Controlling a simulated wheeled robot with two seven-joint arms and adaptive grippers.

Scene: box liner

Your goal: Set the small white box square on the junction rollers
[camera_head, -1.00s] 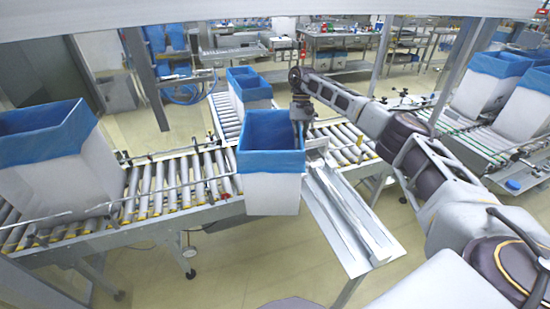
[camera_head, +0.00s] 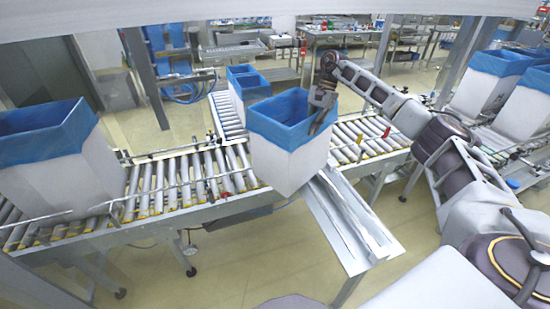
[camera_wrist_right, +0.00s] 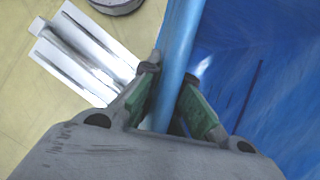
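The small white box (camera_head: 283,168) with a blue liner folded over its rim is at the junction, in the middle of the head view. It sits turned at an angle to the conveyor and looks tilted. Its near bottom corner is at the roller frame's front edge; whether it touches the rollers is hidden. The junction rollers (camera_head: 232,166) show on both sides of it. My right gripper (camera_head: 322,112) is at the box's right rim. In the right wrist view its green-padded fingers (camera_wrist_right: 172,105) straddle the blue rim and are closed on it. My left gripper is out of view.
A larger blue-lined box (camera_head: 60,175) stands on the rollers at left. A sloping metal chute (camera_head: 350,225) leaves the near edge. Rollers at right (camera_head: 360,135) are clear, with small red fittings beside them.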

